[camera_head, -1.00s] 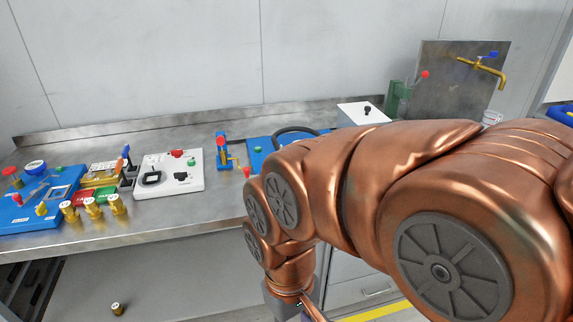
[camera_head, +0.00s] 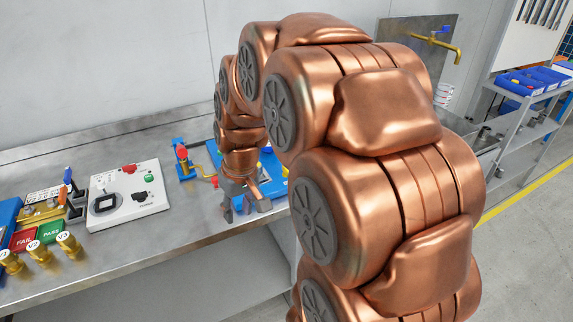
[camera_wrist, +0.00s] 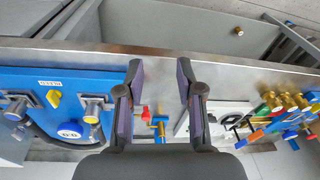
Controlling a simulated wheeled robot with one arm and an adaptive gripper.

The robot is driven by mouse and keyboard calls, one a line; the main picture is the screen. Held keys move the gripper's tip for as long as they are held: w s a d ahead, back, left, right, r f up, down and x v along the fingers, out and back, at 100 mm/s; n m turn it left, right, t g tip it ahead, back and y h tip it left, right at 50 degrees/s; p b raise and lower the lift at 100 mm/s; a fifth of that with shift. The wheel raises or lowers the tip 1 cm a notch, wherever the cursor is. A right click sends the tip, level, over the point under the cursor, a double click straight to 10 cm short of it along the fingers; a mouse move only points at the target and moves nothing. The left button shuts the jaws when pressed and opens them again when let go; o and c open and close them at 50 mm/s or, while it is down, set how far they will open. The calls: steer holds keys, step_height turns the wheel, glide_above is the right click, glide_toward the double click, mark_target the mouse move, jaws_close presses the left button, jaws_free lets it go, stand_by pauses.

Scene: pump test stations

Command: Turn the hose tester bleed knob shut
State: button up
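The hose tester is a blue panel (camera_wrist: 105,78) at the left of the wrist view. Beside its small white label, which appears to read BLEED, is a yellow knob (camera_wrist: 55,98), the bleed knob. Its exact turn is hard to read. My gripper (camera_wrist: 160,80) is open with nothing between its fingers. It is to the right of the knob in the wrist view, apart from it, over the bench's front edge. In the head view my gripper (camera_head: 245,203) points down at the bench front, and my arm hides most of the blue panel (camera_head: 270,165).
The panel also carries metal fittings (camera_wrist: 93,110) and a round blue-and-white cap (camera_wrist: 70,132). A blue stand with a red-topped brass valve (camera_head: 183,155) is left of my gripper. A white box (camera_head: 125,195) and brass pieces (camera_head: 40,250) lie further left.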

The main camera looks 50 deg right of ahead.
steer(key=w+d+m+t, duration=0.15)
steer(key=w+d, duration=0.45)
steer(key=d, duration=0.6)
steer(key=t+h+p, duration=0.1)
steer(key=h, duration=0.1)
glide_toward(286, 172)
steer(key=d, duration=0.1)
steer(key=shift+m+t, duration=0.25)
steer(key=shift+m, duration=0.2)
steer(key=shift+w+p+x, duration=0.15)
steer(key=shift+p+x, duration=0.5)
steer(key=shift+x, duration=1.5)
steer(key=shift+w+p+x, duration=0.1)
steer(key=shift+p+x, duration=0.55)
steer(key=shift+x, duration=1.5)
steer(key=shift+r, duration=0.15)
jaws_close()
